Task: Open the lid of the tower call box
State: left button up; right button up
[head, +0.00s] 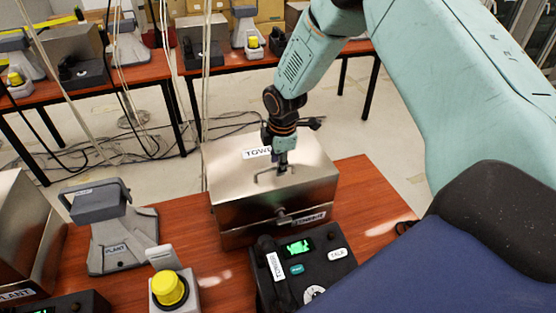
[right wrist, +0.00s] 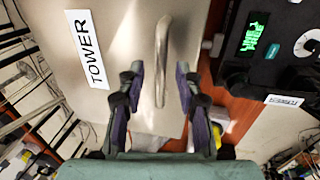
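The tower call box (head: 235,205) is a brushed metal box with a TOWER label (head: 257,153) on its top. Its lid is shut. A bar handle (head: 262,177) stands on the lid; in the right wrist view the handle (right wrist: 161,35) runs lengthwise between my fingers. My right gripper (head: 282,168) points down at the handle. In the right wrist view the gripper (right wrist: 159,80) is open, one finger on each side of the bar, with a gap on both sides. A latch (head: 283,215) shows on the box's front. My left gripper is not in view.
A black console (head: 305,250) with a green display stands right in front of the box. A grey PLANT phone (head: 115,225) and a yellow button (head: 169,288) stand to the left. Thin cables hang left of the box. Bare table (head: 360,190) lies to its right.

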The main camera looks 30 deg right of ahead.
jog(key=shift+s+r, duration=0.15)
jog(key=shift+s, duration=0.1)
jog(key=shift+w+d+f, duration=0.1)
jog(key=shift+w+f, duration=0.1)
jog(key=shift+w, duration=0.1)
jog(key=c, duration=0.5)
jog(key=shift+r, duration=0.1)
grip_shut()
